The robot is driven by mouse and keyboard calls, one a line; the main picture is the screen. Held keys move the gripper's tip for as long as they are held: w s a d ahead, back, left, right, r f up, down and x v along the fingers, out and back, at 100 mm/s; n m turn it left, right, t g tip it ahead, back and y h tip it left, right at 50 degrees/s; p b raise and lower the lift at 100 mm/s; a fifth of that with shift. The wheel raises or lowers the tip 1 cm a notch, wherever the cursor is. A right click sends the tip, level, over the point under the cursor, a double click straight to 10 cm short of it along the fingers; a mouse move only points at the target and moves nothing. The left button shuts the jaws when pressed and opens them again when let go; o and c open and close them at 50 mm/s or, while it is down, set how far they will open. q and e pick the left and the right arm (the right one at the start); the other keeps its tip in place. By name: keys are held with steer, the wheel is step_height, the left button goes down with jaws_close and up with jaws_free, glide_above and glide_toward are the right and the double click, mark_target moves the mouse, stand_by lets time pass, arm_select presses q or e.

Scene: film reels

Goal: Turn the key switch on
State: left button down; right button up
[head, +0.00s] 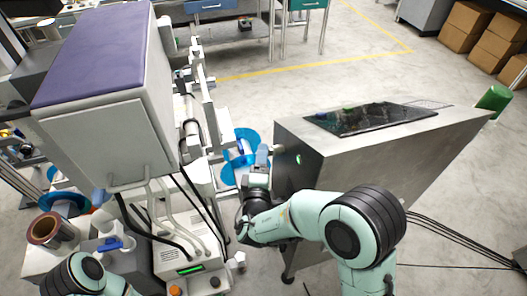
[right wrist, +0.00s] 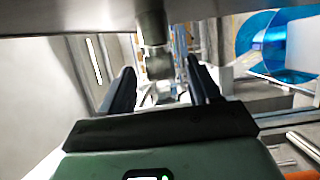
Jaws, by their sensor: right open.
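My right gripper (head: 262,160) is at the left end of a grey metal cabinet (head: 340,165). In the right wrist view, its two dark fingers (right wrist: 160,68) are apart. A dark, stubby cylindrical part with a greyer end (right wrist: 155,40) sticks out from a metal surface and shows between the fingers. It looks like the key switch, but I cannot tell its turn position or whether a finger touches it. In the head view, a small dark knob (head: 278,149) shows on the cabinet end beside the gripper. Only part of my left arm shows at the lower left; its gripper is out of view.
A white machine (head: 105,140) with a purple top stands left of my right arm. Blue film reels (head: 240,140) lie close behind the gripper. A dark glossy panel (head: 370,118) tops the cabinet. Cardboard boxes (head: 490,40) are far right.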

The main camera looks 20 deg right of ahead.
arm_select(q)
steer(key=shift+r, duration=0.1)
arm_select(e)
steer(key=shift+x, duration=1.35)
steer(key=c, duration=1)
